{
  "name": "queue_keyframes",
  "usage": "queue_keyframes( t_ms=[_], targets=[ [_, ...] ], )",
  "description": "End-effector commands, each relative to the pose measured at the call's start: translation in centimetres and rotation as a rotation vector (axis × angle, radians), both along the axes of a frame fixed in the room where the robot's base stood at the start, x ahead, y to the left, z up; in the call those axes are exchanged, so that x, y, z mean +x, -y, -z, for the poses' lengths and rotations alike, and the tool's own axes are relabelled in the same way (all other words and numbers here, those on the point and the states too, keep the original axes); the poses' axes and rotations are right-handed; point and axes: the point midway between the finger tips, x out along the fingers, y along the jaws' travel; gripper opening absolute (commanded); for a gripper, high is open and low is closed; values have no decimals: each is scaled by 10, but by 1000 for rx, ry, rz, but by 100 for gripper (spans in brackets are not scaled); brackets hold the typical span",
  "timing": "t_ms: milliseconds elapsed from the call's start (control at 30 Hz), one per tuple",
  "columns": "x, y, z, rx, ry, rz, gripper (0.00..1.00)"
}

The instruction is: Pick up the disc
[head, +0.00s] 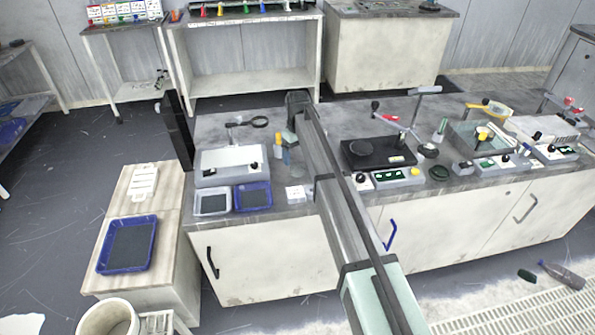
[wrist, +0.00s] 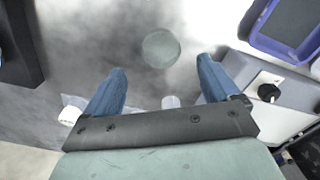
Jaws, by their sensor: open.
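The disc (wrist: 161,47) is round, flat, pale grey-green and looks translucent. In the wrist view it lies on the grey, mottled worktop at top centre. My gripper (wrist: 162,70) is open, with two blue fingers spread apart. In that view the disc appears just beyond the fingertips, roughly centred between them, with nothing held. I cannot tell the height of the fingers above it. In the head view my gripper (head: 287,158) points down over the bench, left of my arm. A faint round patch just below it may be the disc; it is too small to be sure.
A blue-rimmed tray (wrist: 259,37) and a device with a black knob (wrist: 268,92) lie to the right in the wrist view. In the head view, a grey-white machine (head: 228,160) stands left of my gripper, an orange bottle (head: 278,143) close by, and a black platen unit (head: 377,153) right.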

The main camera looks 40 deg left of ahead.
Motion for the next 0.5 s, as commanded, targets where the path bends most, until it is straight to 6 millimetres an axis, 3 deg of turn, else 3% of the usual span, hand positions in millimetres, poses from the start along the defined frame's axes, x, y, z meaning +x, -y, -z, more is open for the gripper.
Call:
queue_keyframes(
  t_ms=[233,500],
  targets=[
    [-1,1,14,0,0,0,89],
    [-3,1,48,-1,0,0,89]
  ],
)
